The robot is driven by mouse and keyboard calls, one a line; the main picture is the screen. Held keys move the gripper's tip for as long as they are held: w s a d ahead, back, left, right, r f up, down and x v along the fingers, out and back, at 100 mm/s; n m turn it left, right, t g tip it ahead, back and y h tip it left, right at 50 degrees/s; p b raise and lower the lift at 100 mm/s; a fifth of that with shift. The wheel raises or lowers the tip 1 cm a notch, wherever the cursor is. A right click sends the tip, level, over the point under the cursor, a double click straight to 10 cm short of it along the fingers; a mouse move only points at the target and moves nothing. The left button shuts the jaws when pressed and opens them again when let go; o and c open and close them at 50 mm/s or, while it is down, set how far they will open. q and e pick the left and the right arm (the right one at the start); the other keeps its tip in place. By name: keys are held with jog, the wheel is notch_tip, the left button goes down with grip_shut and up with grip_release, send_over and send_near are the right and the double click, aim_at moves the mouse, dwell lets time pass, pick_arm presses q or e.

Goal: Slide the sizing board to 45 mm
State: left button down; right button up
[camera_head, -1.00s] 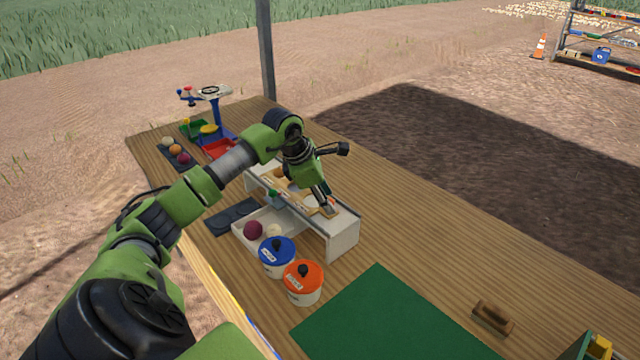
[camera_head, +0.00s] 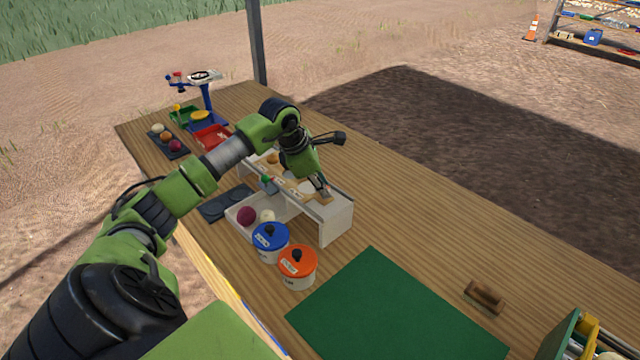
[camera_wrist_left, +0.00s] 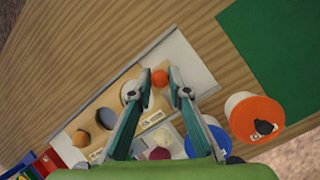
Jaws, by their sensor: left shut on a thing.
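The sizing board (camera_wrist_left: 147,117) is a tan wooden board with round holes, lying on a long white stand (camera_head: 338,222). It also shows in the head view (camera_head: 318,199), partly covered by my arm. A red-orange knob (camera_wrist_left: 160,78) is at the board's end. My left gripper (camera_wrist_left: 159,79) is shut on this knob, one finger on each side; in the head view the gripper (camera_head: 325,188) is over the right part of the stand. A small printed label (camera_wrist_left: 152,120) on the board is too small to read. My right gripper is not in view.
A white tray with a purple onion (camera_head: 246,215) sits before the stand. A blue-lidded pot (camera_head: 270,237) and an orange-lidded pot (camera_head: 297,262) stand close by. A green mat (camera_head: 390,310) and a wooden-handled brush (camera_head: 484,297) lie at right. The table behind the stand is clear.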

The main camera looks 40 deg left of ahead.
pick_arm(q)
jog(key=d, duration=0.7)
jog(key=shift+s+d+p, duration=0.2)
jog(key=shift+s+p, duration=0.1)
jog(key=shift+p, duration=0.05)
dwell(0.4)
jog(key=c, duration=1.8)
grip_release()
jog(key=shift+r, duration=0.15)
notch_tip(320, 180, up, 6)
jog(key=p, duration=0.3)
jog(key=shift+s+f, duration=0.1)
jog(key=shift+f, duration=0.1)
